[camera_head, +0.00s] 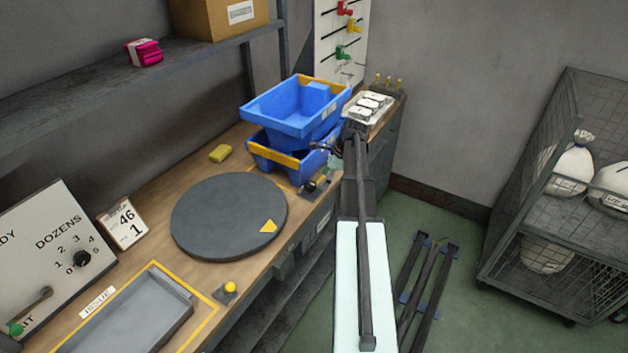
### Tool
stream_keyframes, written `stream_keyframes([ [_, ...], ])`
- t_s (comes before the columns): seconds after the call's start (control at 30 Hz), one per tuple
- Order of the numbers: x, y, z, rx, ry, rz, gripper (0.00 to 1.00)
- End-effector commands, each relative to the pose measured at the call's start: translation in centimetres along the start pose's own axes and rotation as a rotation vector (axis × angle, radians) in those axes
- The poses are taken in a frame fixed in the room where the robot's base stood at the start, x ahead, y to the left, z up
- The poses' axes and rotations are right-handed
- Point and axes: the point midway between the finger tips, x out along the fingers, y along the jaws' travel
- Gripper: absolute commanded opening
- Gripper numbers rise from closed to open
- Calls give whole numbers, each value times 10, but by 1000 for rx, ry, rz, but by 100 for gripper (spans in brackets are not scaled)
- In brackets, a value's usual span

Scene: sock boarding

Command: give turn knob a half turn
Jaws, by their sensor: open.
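No knob in view is labelled as the turn knob. A black round knob (310,186) stands on a small dark plate at the bench's front edge, right of the dark round turntable (225,222) with its yellow triangle mark. A yellow knob (230,287) sits on another small plate nearer the front. A black dial knob (82,259) is on the DOZENS panel at the left. My gripper (325,150) is small and dark in this view, beside the blue bins, above and beyond the black round knob and apart from it. It is open, with nothing visible held; my arm partly hides it.
Two stacked blue bins (290,112) stand behind the turntable. A grey tray (135,320) lies at the front left, beside a number card (122,222). A yellow block (220,153) lies at the back. A wire cage (545,240) stands at the right.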

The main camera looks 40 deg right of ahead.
Motion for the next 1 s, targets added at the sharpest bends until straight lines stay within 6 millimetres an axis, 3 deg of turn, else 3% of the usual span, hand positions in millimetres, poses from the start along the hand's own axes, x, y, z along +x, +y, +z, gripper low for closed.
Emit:
stream_keyframes([
  [0.2,-18,-1,-43,3,0,-1,74],
  [0.4,-28,-1,-67,1,0,0,74],
  [0.87,-31,0,-75,-1,0,0,74],
  [1.0,-22,0,-69,-12,0,4,74],
])
